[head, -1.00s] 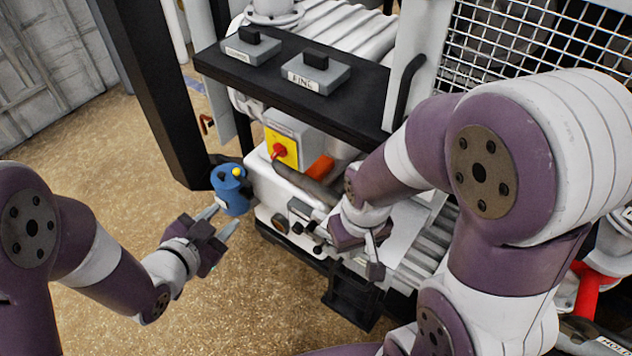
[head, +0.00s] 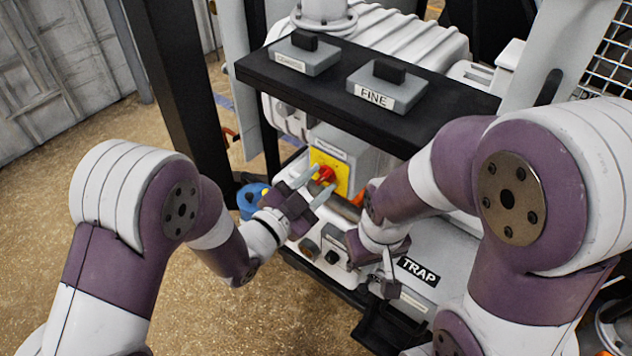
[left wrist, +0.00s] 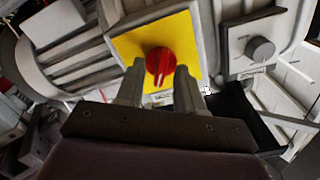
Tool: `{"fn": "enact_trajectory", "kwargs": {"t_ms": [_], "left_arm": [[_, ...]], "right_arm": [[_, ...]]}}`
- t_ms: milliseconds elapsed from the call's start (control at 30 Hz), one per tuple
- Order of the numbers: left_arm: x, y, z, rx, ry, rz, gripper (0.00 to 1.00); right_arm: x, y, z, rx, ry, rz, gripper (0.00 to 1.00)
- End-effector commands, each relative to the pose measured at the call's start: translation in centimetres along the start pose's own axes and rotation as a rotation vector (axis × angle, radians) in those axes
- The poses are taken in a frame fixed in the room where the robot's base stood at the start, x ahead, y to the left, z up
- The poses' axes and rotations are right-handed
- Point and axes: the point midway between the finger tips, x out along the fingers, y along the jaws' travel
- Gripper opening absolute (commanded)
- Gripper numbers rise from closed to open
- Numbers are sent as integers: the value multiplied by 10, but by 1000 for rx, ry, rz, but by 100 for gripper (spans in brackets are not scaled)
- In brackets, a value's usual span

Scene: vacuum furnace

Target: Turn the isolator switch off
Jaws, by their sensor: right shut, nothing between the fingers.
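The isolator switch is a red rotary knob (head: 326,174) on a yellow plate (head: 341,186), fixed to a grey box under the black shelf. In the left wrist view the red knob (left wrist: 160,62) has its grip ridge roughly upright in the picture. My left gripper (head: 316,187) is open at the switch. In the left wrist view its two fingers (left wrist: 159,78) stand on either side of the knob's lower part; I cannot tell whether they touch it. My right gripper (head: 388,282) is shut and empty, lower and to the right, near the TRAP label.
A black shelf (head: 300,95) above the switch bears two grey blocks, one marked FINE (head: 385,92). A blue part (head: 248,202) with a yellow top sits left of the left gripper. A grey box with a round knob (left wrist: 260,49) is right of the plate.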

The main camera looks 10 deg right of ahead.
Motion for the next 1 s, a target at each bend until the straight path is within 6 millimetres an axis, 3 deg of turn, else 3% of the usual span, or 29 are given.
{"fn": "enact_trajectory", "kwargs": {"t_ms": [167, 300, 667, 1000], "left_arm": [[0, 0, 0, 0, -1, 0, 37], [0, 0, 0, 0, -1, 0, 0], [0, 0, 0, -29, -1, 0, 0], [0, -1, 1, -242, -2, 0, 0]], "right_arm": [[0, 0, 0, 0, 0, 0, 0], [0, 0, 0, 0, 0, 0, 0], [1, 0, 0, 0, 0, 0, 0], [3, 0, 0, 0, 0, 0, 0]]}}
